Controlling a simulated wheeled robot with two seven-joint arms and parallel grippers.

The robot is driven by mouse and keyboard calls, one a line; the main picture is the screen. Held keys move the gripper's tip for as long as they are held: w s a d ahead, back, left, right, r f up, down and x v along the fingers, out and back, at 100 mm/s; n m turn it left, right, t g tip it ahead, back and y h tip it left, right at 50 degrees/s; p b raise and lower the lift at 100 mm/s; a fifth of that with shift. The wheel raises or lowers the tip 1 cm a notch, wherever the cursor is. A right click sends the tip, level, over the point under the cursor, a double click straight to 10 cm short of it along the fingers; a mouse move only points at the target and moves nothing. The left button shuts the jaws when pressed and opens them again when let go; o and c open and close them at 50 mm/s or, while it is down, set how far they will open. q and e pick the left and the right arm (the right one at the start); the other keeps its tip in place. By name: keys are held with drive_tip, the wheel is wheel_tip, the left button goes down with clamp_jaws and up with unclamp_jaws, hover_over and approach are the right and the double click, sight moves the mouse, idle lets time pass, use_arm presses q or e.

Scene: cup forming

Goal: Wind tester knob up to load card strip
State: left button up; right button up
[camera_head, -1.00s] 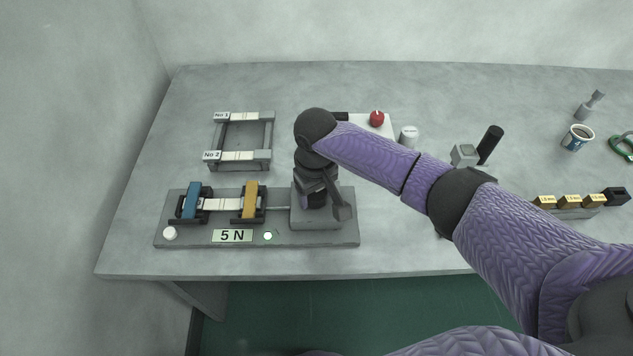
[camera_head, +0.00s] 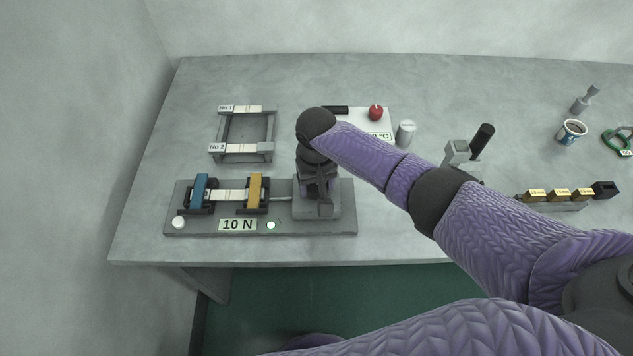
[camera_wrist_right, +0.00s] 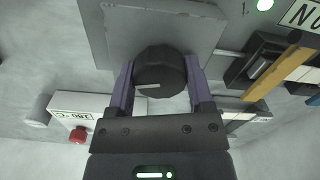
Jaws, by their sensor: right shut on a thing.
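The tester (camera_head: 345,215) lies at the table's front left, its display (camera_head: 237,225) reading 10 N. A pale card strip (camera_head: 228,194) spans between its blue clamp (camera_head: 199,190) and yellow clamp (camera_head: 255,190). My right gripper (camera_head: 318,190) points down over the tester's right block. In the right wrist view, the fingers of my right gripper (camera_wrist_right: 160,90) are shut on the sides of a dark round knob (camera_wrist_right: 160,68) with a white mark on top. My own wrist hides the knob in the head view. My left gripper is not in view.
A grey rack (camera_head: 246,152) labelled No 1 and No 2 holds strips behind the tester. A white box with a red knob (camera_head: 376,112), a white cylinder (camera_head: 405,133), a press-like device (camera_head: 457,152) and yellow blocks (camera_head: 560,194) stand rightward. A cup (camera_head: 572,131) is farther right.

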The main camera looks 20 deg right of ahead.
drive_tip(key=o, duration=1.3)
drive_tip(key=shift+c, duration=0.2)
wheel_tip(320, 180, up, 9)
drive_tip(key=p, duration=0.4)
drive_tip(key=shift+r, duration=0.5)
